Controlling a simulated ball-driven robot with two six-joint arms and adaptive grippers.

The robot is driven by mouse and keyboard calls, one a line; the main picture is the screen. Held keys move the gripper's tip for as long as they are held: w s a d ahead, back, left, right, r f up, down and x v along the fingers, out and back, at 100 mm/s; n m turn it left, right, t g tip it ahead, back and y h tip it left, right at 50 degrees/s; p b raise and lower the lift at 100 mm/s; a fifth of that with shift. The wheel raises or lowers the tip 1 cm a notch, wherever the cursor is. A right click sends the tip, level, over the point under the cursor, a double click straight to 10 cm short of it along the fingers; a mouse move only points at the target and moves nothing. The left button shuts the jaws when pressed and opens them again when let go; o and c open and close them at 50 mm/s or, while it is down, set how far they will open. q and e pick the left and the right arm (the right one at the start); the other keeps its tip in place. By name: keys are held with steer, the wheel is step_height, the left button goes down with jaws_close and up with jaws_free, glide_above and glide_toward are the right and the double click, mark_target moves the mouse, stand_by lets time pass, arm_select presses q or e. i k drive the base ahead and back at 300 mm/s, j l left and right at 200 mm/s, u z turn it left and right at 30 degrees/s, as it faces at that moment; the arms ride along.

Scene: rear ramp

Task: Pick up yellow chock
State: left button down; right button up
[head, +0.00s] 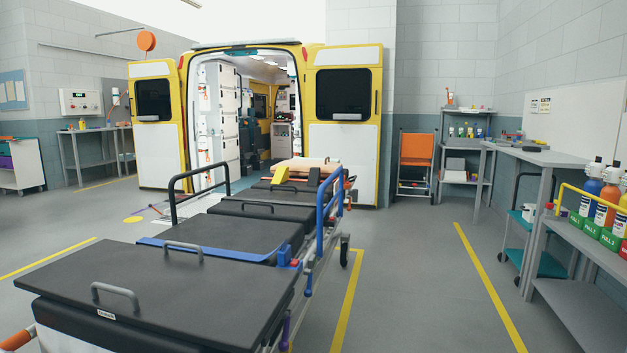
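A small yellow wedge-shaped piece (280,175), which looks like the yellow chock, shows at the far end of the long black stretcher (150,283). It is small in the head view, and I cannot tell exactly what it rests on. A dark piece (314,177) stands to its right, and a tan roll or pillow (305,164) lies just behind it. Neither of my grippers is in view.
The stretcher, with a blue side rail (328,205) and raised black handles, fills the front left. An open yellow ambulance (255,110) stands behind it. A grey workbench (550,155) with bottles lines the right. Floor (420,290) between stretcher and bench is clear.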

mark_target(281, 174)
steer(key=u, duration=0.4)
steer(key=i+j+u, duration=0.3)
steer(key=j, duration=0.2)
steer(key=i+j+u, duration=0.1)
steer(key=j+u, duration=0.15)
steer(key=j, duration=0.3)
steer(key=i+j+u, duration=0.55)
steer(key=j, duration=0.25)
steer(key=i+j+u, duration=0.35)
steer(key=i, duration=0.25)
steer(key=i+u, duration=0.35)
steer(key=i, duration=0.25)
steer(key=i+l+z, duration=0.1)
steer(key=i+z, duration=0.8)
steer(key=i+j+z, duration=0.3)
steer(key=i+z, duration=0.2)
steer(key=i+l+z, duration=0.3)
steer(key=i+z, duration=0.65)
steer(key=i, duration=0.3)
steer(key=i+j+z, duration=0.15)
steer(key=i+z, duration=0.35)
steer(key=i, duration=1.2)
steer(key=i+j+z, duration=0.15)
steer(key=i, duration=0.9)
